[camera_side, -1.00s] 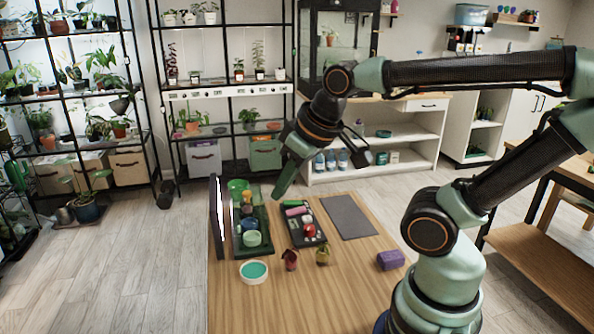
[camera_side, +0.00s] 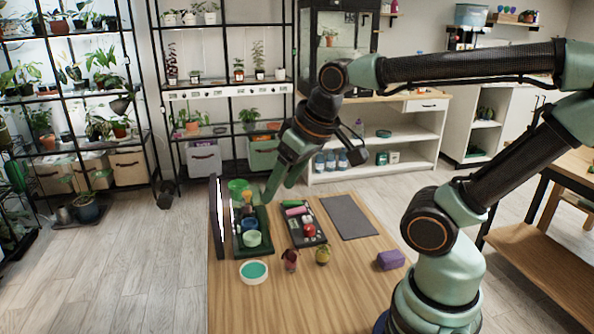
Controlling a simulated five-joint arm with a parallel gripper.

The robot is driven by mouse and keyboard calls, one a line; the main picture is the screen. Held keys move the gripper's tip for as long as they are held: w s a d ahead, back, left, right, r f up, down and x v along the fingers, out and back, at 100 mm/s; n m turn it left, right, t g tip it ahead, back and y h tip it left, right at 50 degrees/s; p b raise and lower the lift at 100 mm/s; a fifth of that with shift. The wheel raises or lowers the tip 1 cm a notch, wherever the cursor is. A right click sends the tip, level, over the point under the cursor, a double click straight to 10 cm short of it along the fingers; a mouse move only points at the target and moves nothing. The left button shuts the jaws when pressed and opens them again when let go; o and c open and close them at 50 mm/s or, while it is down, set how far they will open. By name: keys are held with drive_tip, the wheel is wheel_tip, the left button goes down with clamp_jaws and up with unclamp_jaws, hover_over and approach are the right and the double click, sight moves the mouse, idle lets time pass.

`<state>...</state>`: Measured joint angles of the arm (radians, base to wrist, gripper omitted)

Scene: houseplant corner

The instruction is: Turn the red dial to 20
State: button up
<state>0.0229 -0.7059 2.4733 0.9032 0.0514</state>
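A small round red thing (camera_side: 310,230), which looks like the red dial, is on a dark panel (camera_side: 318,239) on the wooden table. Its markings and pointer are too small to read. Pink and green pieces (camera_side: 294,207) are on the same panel behind it. My gripper (camera_side: 278,194) hangs above the back of the table, up and to the left of the red thing and apart from it. Its two fingers point down and look spread, with nothing seen between them.
A dark green tray (camera_side: 264,249) with several cups and a tall upright panel (camera_side: 217,218) stand left. In front are a white-rimmed teal dish (camera_side: 254,272) and two small figures (camera_side: 290,260). A grey mat (camera_side: 348,216) and a purple block (camera_side: 390,260) lie right. The table's front is clear.

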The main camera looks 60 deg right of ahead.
drive_tip(key=w+d+f+m+g, duration=0.3)
drive_tip(key=w+d+f+m, duration=0.1)
drive_tip(key=d+m, duration=0.6)
drive_tip(key=m+g, duration=0.2)
drive_tip(key=m, duration=0.7)
hover_over(309, 227)
wheel_tip(309, 227, down, 7)
wheel_tip(309, 227, down, 12)
drive_tip(key=shift+r, duration=0.15)
clamp_jaws()
